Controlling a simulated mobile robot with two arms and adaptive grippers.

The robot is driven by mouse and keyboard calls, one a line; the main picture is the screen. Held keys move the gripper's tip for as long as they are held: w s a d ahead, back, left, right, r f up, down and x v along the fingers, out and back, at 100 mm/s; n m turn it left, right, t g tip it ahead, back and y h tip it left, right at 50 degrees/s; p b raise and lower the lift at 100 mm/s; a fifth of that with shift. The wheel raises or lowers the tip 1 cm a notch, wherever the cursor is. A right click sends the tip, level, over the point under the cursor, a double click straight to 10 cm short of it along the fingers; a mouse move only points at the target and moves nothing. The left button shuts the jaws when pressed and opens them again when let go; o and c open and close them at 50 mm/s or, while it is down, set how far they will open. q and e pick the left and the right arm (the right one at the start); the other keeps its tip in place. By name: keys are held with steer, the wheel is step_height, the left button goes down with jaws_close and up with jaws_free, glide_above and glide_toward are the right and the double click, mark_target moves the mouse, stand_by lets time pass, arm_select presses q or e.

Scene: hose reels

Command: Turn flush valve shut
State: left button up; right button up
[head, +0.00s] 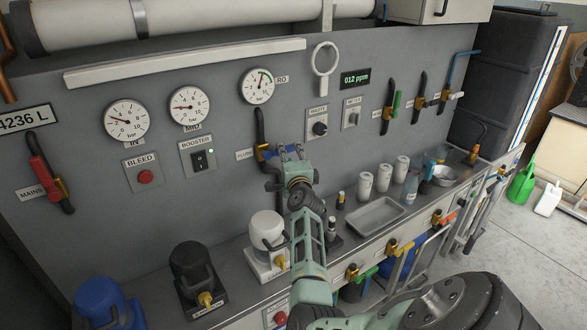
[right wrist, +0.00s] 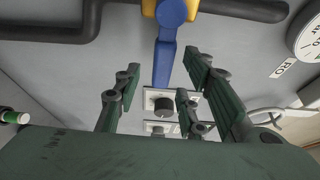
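The flush valve sits on a black pipe on the grey panel, beside a label that seems to read FLUSH (head: 244,155). It has a yellow body and a blue lever (head: 266,154). In the right wrist view the blue lever (right wrist: 166,55) hangs from the yellow body (right wrist: 196,6) toward the space between my fingers. My right gripper (head: 291,152) is right in front of the valve. The lever's far end is partly hidden in the head view. My left gripper is out of view.
Gauges (head: 258,85) and a waste knob (head: 318,128) are on the panel near my gripper. Below, the counter holds a white-topped pump (head: 266,232), a metal tray (head: 375,215) and white cups (head: 383,178). More valves (head: 388,108) are at the right.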

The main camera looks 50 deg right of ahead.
steer(key=v, duration=0.8)
stand_by(0.4)
